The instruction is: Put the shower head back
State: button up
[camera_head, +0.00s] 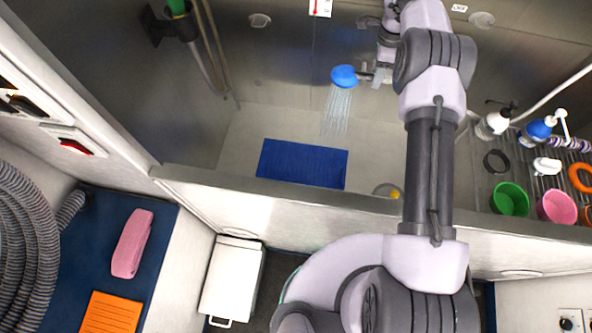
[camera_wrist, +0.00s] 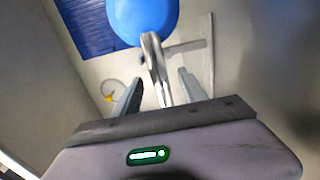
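The blue shower head (camera_head: 344,77) is above the tub, and water sprays from it. In the wrist view its blue head (camera_wrist: 143,16) is at the top, and its shiny metal handle (camera_wrist: 158,70) runs back between the two fingers. My gripper (camera_head: 375,73) is at the handle end of the head. In the wrist view the fingers (camera_wrist: 160,80) stand on both sides of the handle. A narrow gap seems to show on each side, so I cannot tell if they grip it. A black wall bracket (camera_head: 155,25) with a green-topped part beside it is at upper left.
A blue mat (camera_head: 302,164) lies in the tub behind its front wall (camera_head: 265,189). A rack at right holds bottles, a green cup (camera_head: 509,199) and a pink cup (camera_head: 556,206). A grey hose hangs at the left wall. A white bin (camera_head: 232,280) stands in front.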

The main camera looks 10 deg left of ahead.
notch_tip(320, 180, up, 17)
jog(key=p, duration=0.4)
jog(key=shift+r, duration=0.2)
jog(key=s+a+r+n+t+y+b, duration=0.15)
jog(key=s+r+n+b, duration=0.35)
jog(key=s, duration=0.5)
jog(key=s+r+n+t+b, duration=0.2)
jog(key=s+r+n+b, duration=0.1)
jog(key=s+r, duration=0.6)
jog(key=s+f+n+b, duration=0.1)
jog(key=s+f+n, duration=0.1)
jog(key=s+f, duration=0.2)
jog(key=s+a+f+n+t+b, duration=0.1)
jog(key=s+f, duration=0.3)
jog(key=s, duration=0.7)
jog(key=s+f+n+t+b, duration=0.1)
jog(key=s+f+n+b, duration=0.1)
jog(key=s, duration=0.5)
jog(key=shift+s+a+f+n+b, duration=0.15)
jog(key=shift+a+f+n+b, duration=0.15)
jog(key=shift+f+b, duration=0.5)
